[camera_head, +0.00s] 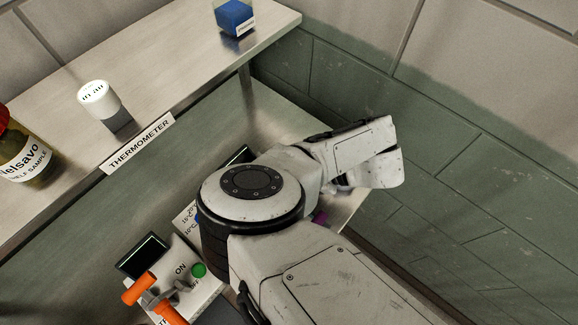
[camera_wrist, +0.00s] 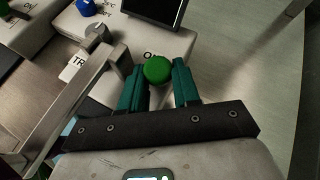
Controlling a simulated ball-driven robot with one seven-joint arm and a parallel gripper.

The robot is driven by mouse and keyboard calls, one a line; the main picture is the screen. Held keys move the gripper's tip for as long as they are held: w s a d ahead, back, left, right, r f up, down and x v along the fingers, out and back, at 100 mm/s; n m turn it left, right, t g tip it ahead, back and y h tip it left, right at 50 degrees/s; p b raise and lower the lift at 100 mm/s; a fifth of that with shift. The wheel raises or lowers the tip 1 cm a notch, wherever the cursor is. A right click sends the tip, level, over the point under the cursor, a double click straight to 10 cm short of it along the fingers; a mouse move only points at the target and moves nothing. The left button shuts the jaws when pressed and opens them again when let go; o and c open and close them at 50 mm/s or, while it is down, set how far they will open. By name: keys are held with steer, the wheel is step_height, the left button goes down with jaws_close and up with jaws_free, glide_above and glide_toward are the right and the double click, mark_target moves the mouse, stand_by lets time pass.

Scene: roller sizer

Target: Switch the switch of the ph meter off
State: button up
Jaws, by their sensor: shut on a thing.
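In the wrist view my gripper (camera_wrist: 158,88) has its two teal fingers closed on either side of a round green switch knob (camera_wrist: 157,70). The knob is on a pale device with a dark screen (camera_wrist: 152,8) and a partly covered label starting with "O". The device's name cannot be read, so I cannot confirm it is the pH meter. In the head view my arm hides the gripper and this knob; part of a dark screen (camera_head: 243,156) shows behind the arm.
A metal bar (camera_wrist: 70,110) stands close left of my gripper. Another device has a green knob (camera_head: 198,270) and an orange handle (camera_head: 140,288). The upper shelf (camera_head: 170,75) holds a white-capped container (camera_head: 99,98).

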steer(key=shift+s+d+f+n+t+y, duration=0.25)
steer(key=shift+t+y, duration=0.35)
steer(key=shift+y, duration=0.3)
steer(key=shift+d, duration=0.1)
steer(key=o, duration=1)
steer(key=v, duration=1)
steer(key=shift+d, duration=0.45)
